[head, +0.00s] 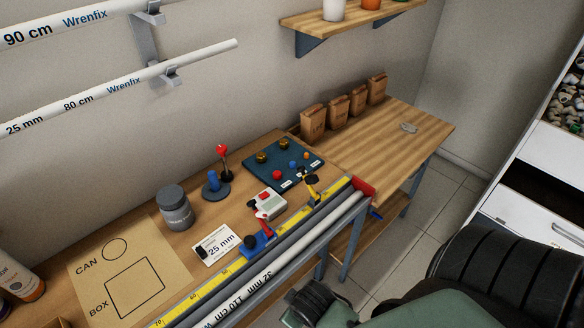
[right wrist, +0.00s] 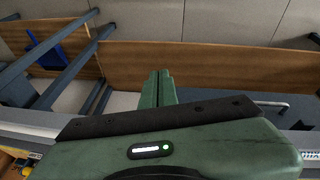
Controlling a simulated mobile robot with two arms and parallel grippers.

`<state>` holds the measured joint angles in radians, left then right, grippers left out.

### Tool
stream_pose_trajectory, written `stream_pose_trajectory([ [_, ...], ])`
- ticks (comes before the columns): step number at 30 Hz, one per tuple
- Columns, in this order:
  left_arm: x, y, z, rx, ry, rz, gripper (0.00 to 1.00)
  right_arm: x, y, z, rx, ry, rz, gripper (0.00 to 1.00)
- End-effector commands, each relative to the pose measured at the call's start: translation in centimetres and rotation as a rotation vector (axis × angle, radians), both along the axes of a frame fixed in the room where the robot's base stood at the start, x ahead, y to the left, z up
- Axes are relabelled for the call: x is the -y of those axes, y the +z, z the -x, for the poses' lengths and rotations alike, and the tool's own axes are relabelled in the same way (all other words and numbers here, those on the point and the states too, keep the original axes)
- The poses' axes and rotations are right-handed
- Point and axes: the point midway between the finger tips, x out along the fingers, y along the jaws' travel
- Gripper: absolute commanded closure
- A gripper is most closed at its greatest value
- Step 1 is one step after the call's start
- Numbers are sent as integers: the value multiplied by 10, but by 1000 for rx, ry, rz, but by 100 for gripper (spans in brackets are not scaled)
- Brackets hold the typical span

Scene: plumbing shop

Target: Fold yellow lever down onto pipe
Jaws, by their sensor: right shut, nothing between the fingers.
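The yellow lever (head: 311,189) with a black knob stands raised at the right end of the bench's measuring rail, in the head view. The pale grey pipe (head: 318,234) lies along the front of the bench, its right end by a red end piece (head: 363,188). The lever is up and apart from the pipe. My right gripper (right wrist: 160,75) is shut and empty in the right wrist view, with its green fingers together. It points toward wooden boards and blue-grey legs, apart from the lever. My left gripper is not in view.
A blue clamp (head: 259,240) sits on the yellow scale (head: 225,275). Behind it are a dark board with coloured knobs (head: 284,163), a red-knobbed stick (head: 223,165) and a grey can (head: 175,207). A white drawer unit (head: 540,180) stands at right.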

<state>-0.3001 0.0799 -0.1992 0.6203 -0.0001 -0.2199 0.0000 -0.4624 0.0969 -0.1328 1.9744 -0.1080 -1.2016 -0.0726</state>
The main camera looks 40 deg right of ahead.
Motion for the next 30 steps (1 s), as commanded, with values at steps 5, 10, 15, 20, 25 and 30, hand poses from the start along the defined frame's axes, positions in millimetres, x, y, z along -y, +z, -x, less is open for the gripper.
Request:
stream_pose_trajectory([
  [5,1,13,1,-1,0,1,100,8,63,-9,42,-2,35,100],
  [10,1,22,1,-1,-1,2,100,37,117,-37,120,33,184,100],
  [15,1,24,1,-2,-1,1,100,70,131,-77,175,108,393,100],
  [20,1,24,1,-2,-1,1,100,96,140,-121,206,216,621,100],
  [25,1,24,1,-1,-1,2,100,114,154,-173,206,378,892,100],
  [30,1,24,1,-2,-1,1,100,118,169,-219,180,549,1134,100],
])
